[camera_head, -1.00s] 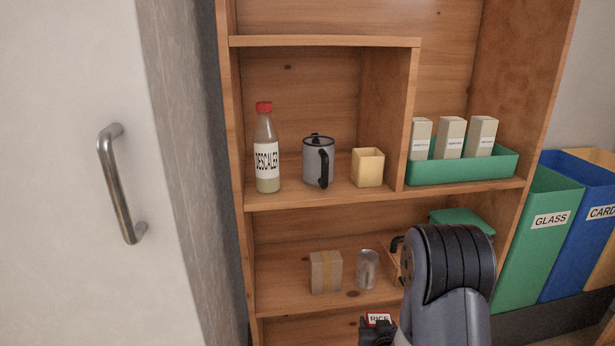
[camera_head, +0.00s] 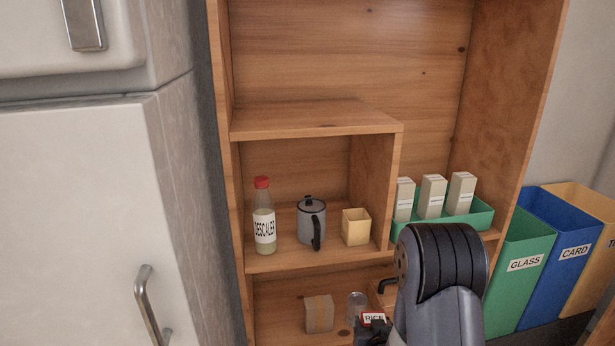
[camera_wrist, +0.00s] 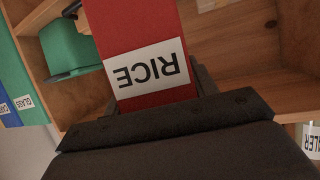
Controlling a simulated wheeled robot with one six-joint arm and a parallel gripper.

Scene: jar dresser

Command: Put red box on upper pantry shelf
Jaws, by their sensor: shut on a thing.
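The red box (camera_wrist: 130,28) has a white label reading RICE and fills the upper middle of the wrist view, upside down there. My gripper (camera_wrist: 155,95) is shut on it. In the head view only a bit of the red box (camera_head: 373,318) shows, low down by my gripper (camera_head: 370,332), in front of the lower shelf. My arm hides much of that area. The wooden pantry has a short upper shelf (camera_head: 310,118) whose visible top is bare, above a compartment with other goods.
A green tray (camera_head: 482,212) holds cartons at right. A cardboard box (camera_head: 319,314) and a glass jar (camera_head: 356,304) sit lower. Bins (camera_head: 520,265) stand right.

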